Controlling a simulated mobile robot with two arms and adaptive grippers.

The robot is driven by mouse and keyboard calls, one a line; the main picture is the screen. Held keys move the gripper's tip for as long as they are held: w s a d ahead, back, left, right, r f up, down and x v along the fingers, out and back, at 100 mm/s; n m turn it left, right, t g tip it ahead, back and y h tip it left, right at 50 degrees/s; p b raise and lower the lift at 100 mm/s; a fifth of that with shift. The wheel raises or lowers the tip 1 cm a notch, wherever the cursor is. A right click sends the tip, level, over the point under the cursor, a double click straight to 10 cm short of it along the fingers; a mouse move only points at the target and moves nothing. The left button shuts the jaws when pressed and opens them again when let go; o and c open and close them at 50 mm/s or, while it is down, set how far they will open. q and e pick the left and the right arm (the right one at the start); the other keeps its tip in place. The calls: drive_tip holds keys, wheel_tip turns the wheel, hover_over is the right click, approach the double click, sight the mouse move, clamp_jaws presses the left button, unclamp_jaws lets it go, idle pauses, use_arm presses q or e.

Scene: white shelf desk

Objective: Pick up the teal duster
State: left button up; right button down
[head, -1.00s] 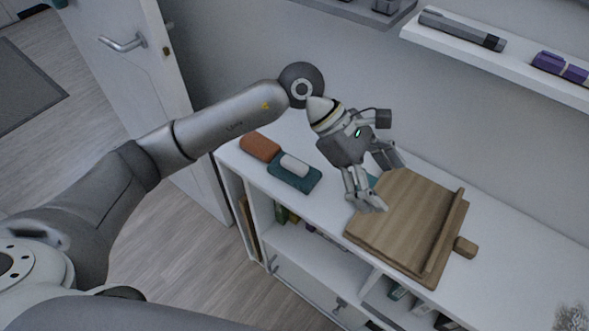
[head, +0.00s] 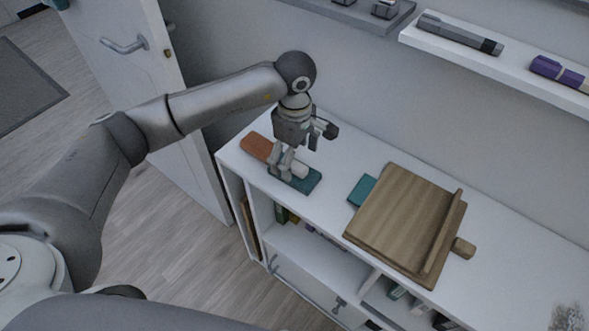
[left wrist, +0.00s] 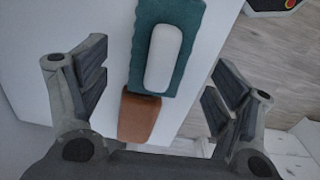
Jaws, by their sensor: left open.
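The teal duster (head: 312,184), a flat teal pad with a rounded white grip on top, lies on the white shelf top near its left end. My left gripper (head: 286,170) points down over it and partly hides it. In the left wrist view the duster (left wrist: 185,20) lies between the two spread fingers of the gripper (left wrist: 155,75), its white grip toward me. The left gripper is open and empty. I cannot tell whether the fingers touch the duster. My right gripper is not in view.
An orange-brown block (head: 256,147) sits against the duster's left end; it also shows in the left wrist view (left wrist: 138,117). A wooden board (head: 405,220) lies to the right, with a flat teal item (head: 362,190) by it. A wall shelf (head: 480,62) hangs above.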

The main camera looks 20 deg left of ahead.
sight(295, 163)
use_arm(q)
wheel_tip(295, 163, down, 4)
drive_tip(key=shift+f+p, duration=0.25)
drive_tip(key=shift+p, duration=0.25)
drive_tip(key=shift+c, duration=0.3)
drive_tip(key=c, duration=1)
drive_tip(key=shift+c, duration=0.2)
drive_tip(key=shift+r, duration=0.15)
drive_tip(key=shift+r, duration=0.6)
drive_tip(key=s+d+r+b, duration=0.2)
drive_tip(key=s+r+b, duration=0.1)
drive_tip(key=s+r, duration=0.8)
drive_tip(key=s, duration=0.3)
drive_tip(key=shift+d+r, duration=0.25)
drive_tip(key=shift+r, duration=0.05)
